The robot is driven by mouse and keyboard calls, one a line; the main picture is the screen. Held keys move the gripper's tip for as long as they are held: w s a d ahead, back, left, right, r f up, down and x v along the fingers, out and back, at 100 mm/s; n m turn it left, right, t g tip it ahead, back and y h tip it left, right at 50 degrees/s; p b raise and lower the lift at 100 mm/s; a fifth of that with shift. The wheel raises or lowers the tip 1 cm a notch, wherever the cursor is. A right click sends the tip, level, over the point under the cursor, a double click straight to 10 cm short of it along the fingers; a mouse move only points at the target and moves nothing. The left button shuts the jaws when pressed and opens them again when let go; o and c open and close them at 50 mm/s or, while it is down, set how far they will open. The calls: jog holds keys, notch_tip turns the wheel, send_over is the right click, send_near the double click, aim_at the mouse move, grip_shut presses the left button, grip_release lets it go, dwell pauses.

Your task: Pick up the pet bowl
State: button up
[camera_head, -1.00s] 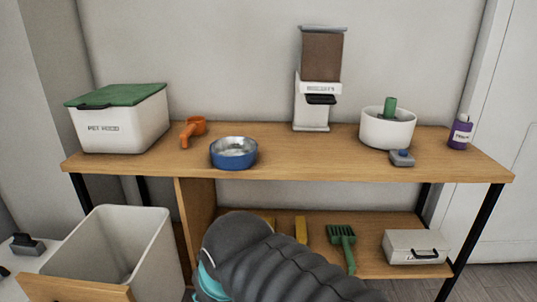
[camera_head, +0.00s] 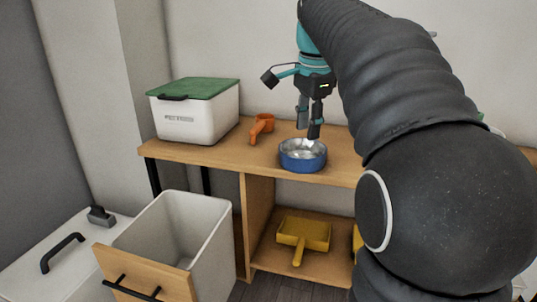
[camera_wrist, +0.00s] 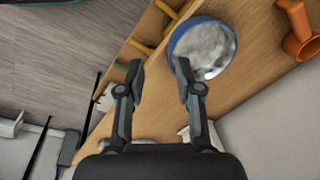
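The pet bowl (camera_head: 303,156) is blue outside with a silvery inside. It stands upright on the wooden table top near its front edge. In the wrist view the bowl (camera_wrist: 230,50) lies ahead of and to the right of the fingers, near the right fingertip. My gripper (camera_head: 309,132) is above the bowl's back rim in the head view, pointing down. In the wrist view my gripper (camera_wrist: 160,73) has its two fingers spread wide with nothing between them. Whether a finger touches the rim cannot be told.
An orange scoop (camera_head: 261,128) and a white pet food box (camera_head: 196,113) with a green lid stand left of the bowl. A yellow dustpan (camera_head: 302,236) lies on the lower shelf. An open white bin (camera_head: 220,245) stands in front. My arm hides the table's right part.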

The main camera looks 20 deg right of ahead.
aim_at(312, 161)
jog(key=w+d+r+m, duration=0.1)
jog(key=w+d+m, duration=0.2)
jog(key=d, duration=0.1)
jog(key=shift+m+g, duration=0.3)
jog(key=shift+g, duration=0.1)
jog(key=f+b, duration=0.1)
jog(key=f, duration=0.3)
jog(key=w+f+b, duration=0.1)
jog(key=f, duration=0.3)
jog(key=f+b, duration=0.1)
jog(key=f, duration=0.4)
jog(key=shift+w+b, duration=0.15)
jog(key=shift+b, duration=0.2)
grip_shut()
